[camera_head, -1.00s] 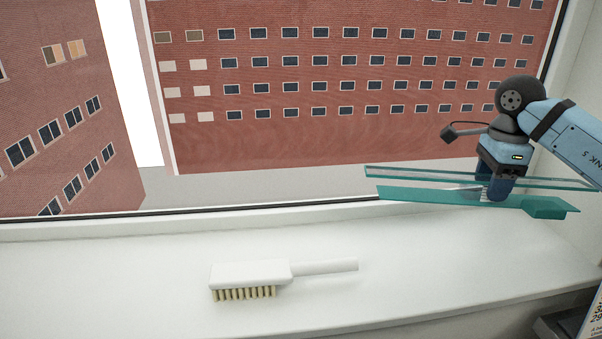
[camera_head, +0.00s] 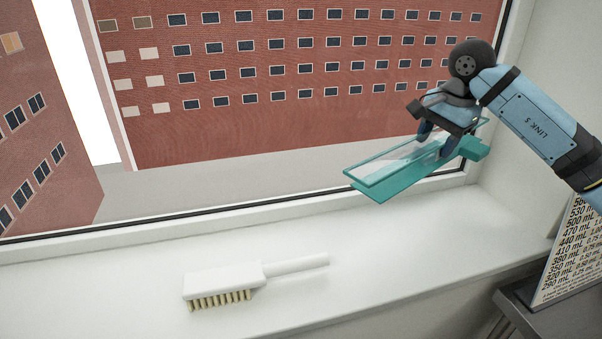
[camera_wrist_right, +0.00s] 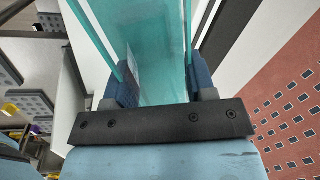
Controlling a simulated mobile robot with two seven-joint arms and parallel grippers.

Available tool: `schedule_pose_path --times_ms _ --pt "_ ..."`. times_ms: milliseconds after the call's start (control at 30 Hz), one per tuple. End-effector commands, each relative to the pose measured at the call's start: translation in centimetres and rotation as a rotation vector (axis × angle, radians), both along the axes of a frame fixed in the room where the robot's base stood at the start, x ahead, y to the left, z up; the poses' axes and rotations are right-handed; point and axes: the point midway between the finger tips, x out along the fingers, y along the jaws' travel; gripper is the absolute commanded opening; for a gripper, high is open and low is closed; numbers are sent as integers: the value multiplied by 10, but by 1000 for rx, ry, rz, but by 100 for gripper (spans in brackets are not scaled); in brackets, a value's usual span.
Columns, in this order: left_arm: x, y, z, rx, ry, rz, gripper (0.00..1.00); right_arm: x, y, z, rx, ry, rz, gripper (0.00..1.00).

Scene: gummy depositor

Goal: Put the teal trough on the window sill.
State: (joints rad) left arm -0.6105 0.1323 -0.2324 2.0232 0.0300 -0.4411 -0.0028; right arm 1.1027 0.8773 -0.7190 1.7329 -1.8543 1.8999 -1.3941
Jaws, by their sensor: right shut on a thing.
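The teal trough (camera_head: 392,192) is a long, see-through tray with a solid block at its right end. My right gripper (camera_head: 436,142) is shut on it near that end and holds it in the air above the window sill (camera_head: 420,245), in front of the window. In the right wrist view the trough (camera_wrist_right: 160,60) lies between the two fingers of the right gripper (camera_wrist_right: 160,88). The white sill below is clear under the trough. My left gripper is not in view.
A white brush (camera_head: 225,281) with tan bristles lies on the left half of the sill. A sign with volumes in mL (camera_head: 575,250) stands on a grey surface at the lower right. The sill's right part is free, ending at a side wall.

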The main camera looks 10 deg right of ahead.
Motion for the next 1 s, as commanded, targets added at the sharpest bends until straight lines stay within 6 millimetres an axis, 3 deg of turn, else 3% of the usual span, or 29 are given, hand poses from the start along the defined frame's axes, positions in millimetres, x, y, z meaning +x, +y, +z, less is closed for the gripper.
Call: schedule_pose_path --times_ms 167,267,700,1000 --pt "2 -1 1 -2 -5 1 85 0 0 -6 0 1 0 0" --pt "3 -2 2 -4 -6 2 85 0 1 -23 1 5 0 0" --pt "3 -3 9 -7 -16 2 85 -1 1 -135 2 4 -1 0" --pt "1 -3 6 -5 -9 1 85 0 1 -163 2 2 -2 0"
